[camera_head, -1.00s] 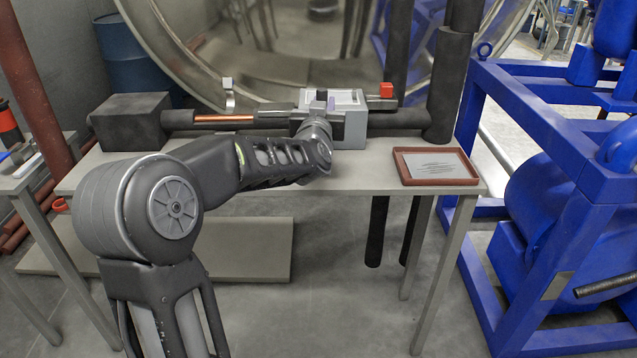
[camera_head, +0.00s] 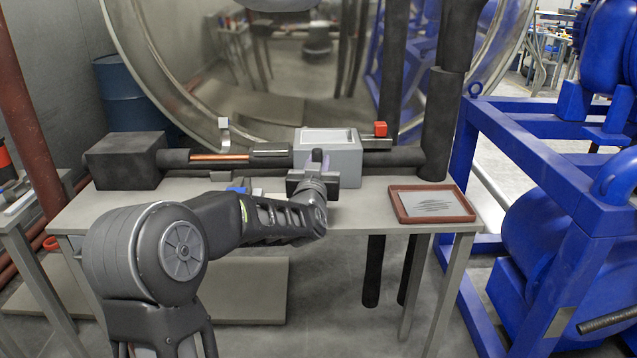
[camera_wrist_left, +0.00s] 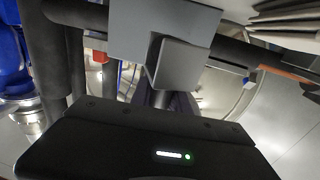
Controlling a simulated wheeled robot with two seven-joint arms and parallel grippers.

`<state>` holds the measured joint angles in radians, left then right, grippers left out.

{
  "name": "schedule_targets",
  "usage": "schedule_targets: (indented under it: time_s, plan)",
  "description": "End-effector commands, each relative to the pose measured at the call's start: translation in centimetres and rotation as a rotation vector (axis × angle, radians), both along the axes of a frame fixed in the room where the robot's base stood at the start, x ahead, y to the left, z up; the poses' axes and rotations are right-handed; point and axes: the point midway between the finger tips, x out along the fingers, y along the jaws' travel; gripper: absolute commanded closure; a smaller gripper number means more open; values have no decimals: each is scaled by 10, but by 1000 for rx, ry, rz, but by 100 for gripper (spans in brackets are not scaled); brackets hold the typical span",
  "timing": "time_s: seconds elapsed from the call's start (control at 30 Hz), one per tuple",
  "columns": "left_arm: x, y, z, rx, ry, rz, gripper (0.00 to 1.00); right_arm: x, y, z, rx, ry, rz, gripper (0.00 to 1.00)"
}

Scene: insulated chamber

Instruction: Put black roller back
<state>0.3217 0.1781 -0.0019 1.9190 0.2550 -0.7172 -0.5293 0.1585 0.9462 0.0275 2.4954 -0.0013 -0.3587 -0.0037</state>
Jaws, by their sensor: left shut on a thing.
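My left gripper (camera_head: 318,166) is in front of the grey box (camera_head: 345,158) on the table. It is shut on a small dark piece; the fingers and palm hide most of it, and I cannot tell whether it is the black roller. A purple part shows beside the fingers. In the left wrist view, a grey square block (camera_wrist_left: 182,68) is just beyond the fingers, against the grey box (camera_wrist_left: 165,28). My right gripper is out of view.
A black block (camera_head: 125,160) stands at the table's left end. A red-brown tray (camera_head: 432,218) lies at the right, with bare table (camera_head: 365,210) left of it. Thick black upright pipes (camera_head: 448,110) and a blue frame (camera_head: 500,160) bound the right side.

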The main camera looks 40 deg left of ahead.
Motion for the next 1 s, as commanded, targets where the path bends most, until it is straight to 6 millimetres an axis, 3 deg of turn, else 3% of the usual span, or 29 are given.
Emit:
schedule_targets:
  time_s: [0.3, 0.77, 0.8, 1.0]
  plan:
    - [0, 0, -46, -1, 3, 0, 100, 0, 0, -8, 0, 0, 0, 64]
    - [0, 0, -53, 0, 0, 0, 100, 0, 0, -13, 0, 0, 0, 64]
    - [0, 0, -52, 0, 1, 0, 76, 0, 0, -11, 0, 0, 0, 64]
    - [0, 0, -52, -1, 2, 0, 60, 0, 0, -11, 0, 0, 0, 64]
